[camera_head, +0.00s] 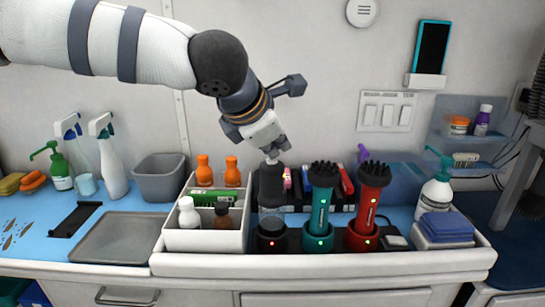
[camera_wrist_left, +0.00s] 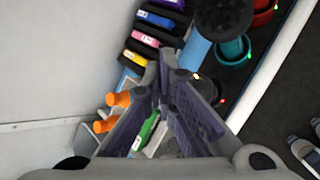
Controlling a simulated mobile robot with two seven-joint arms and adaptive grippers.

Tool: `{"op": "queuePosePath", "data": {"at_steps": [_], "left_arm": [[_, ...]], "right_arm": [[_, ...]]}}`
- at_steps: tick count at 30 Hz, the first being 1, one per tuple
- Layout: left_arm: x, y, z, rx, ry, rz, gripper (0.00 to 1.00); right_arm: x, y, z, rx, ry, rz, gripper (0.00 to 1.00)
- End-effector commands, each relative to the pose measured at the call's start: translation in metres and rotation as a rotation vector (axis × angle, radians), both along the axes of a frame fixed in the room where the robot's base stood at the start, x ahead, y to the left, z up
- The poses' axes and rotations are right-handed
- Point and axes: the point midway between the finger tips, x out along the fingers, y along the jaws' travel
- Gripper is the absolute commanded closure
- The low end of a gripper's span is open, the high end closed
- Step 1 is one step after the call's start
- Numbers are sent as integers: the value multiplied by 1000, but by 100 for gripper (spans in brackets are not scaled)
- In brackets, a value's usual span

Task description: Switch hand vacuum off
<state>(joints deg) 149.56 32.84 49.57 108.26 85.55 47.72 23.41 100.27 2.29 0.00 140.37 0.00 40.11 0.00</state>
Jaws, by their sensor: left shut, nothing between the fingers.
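A dark upright device with a clear lower part (camera_head: 271,188), which looks like the hand vacuum, stands in a black dock on the counter. A small red light glows at its base. My left gripper (camera_head: 273,157) is shut and empty, its fingertips pointing down at the top of this device; I cannot tell whether they touch it. In the left wrist view the closed fingers (camera_wrist_left: 166,62) hide most of the dark device. My right gripper is not in view.
A white divided caddy (camera_head: 205,240) with bottles stands just left of the dock. A grey bin (camera_head: 160,178) and a grey tray (camera_head: 118,238) are farther left. Coloured clippers (camera_wrist_left: 145,38) stand behind the devices. Folded towels (camera_head: 445,228) and a pump bottle (camera_head: 436,193) are at right.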

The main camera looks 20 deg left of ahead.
Motion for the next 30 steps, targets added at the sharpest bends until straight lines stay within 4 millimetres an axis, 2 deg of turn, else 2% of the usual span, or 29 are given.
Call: {"op": "queuePosePath", "data": {"at_steps": [17,30], "left_arm": [[0,0,13,0,0,0,100],[0,0,67,0,-1,0,100]], "right_arm": [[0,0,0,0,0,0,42],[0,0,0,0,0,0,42]]}}
